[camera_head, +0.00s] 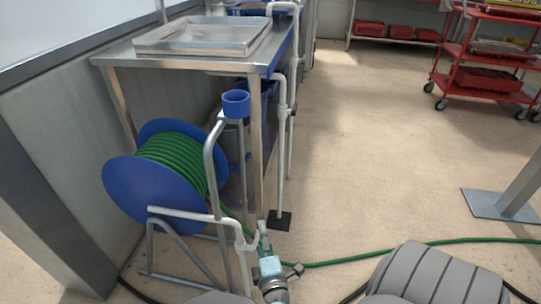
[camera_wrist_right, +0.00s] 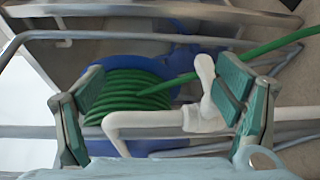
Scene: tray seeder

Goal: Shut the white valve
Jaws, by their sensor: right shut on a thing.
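The white valve (camera_head: 247,243) sits at the end of a pale pipe low in front of the hose reel. In the right wrist view its white handle (camera_wrist_right: 205,72) stands up from the pipe end. My right gripper (camera_head: 262,242) is at the valve, with its green finger pads around the handle. In the wrist view the right gripper (camera_wrist_right: 163,95) has the handle against its right-hand pad, and a gap shows to the left pad. The exact contact is partly hidden. My left gripper is not in view.
Green hose crosses the floor to the right. A red cart (camera_head: 482,80) stands far right; open floor lies between.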

